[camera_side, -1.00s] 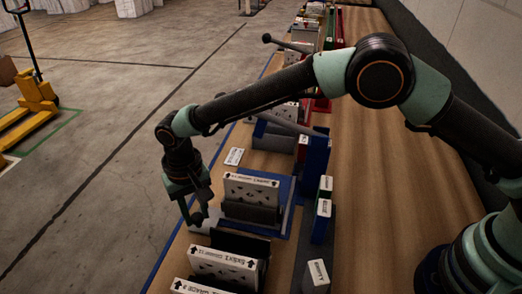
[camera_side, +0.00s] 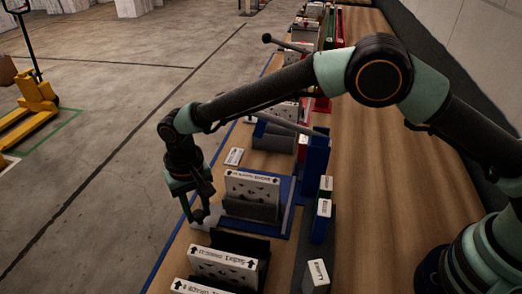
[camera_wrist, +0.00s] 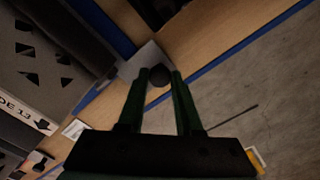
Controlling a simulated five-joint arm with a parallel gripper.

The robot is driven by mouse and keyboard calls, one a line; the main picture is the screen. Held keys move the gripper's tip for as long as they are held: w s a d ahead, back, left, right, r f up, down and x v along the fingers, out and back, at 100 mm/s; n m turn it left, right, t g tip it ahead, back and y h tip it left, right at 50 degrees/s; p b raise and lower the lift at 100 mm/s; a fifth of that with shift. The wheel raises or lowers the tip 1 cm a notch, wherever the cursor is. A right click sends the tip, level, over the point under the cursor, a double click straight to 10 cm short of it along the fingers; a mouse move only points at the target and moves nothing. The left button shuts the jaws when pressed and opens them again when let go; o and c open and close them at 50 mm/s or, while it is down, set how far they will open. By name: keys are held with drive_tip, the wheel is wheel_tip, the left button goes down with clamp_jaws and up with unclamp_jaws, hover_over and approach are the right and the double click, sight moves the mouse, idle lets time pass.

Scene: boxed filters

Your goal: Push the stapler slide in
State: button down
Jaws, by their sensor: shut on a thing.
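The slide appears as a pale grey plate (camera_wrist: 143,60) with a round black knob (camera_wrist: 159,75) in the wrist view. The plate (camera_side: 208,219) also shows at the left front corner of the blue stapler base (camera_side: 290,207) in the side view. My gripper (camera_side: 200,214) is low over this corner. In the wrist view my gripper (camera_wrist: 160,80) has its two fingers closed on either side of the knob. A white boxed filter (camera_side: 252,187) stands upright against a dark grey block on the blue base. How far the slide sits in is hard to tell.
More white boxed filters (camera_side: 224,266) stand in front, close to my gripper. A grey roller (camera_side: 274,143) lies behind. The bench right of these is clear. The bench's blue left edge is close.

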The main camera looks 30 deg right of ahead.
drive_tip(key=w+d, duration=0.7)
drive_tip(key=shift+r, duration=0.1)
drive_tip(key=c, duration=0.6)
unclamp_jaws()
drive_tip(key=shift+s+a, duration=0.1)
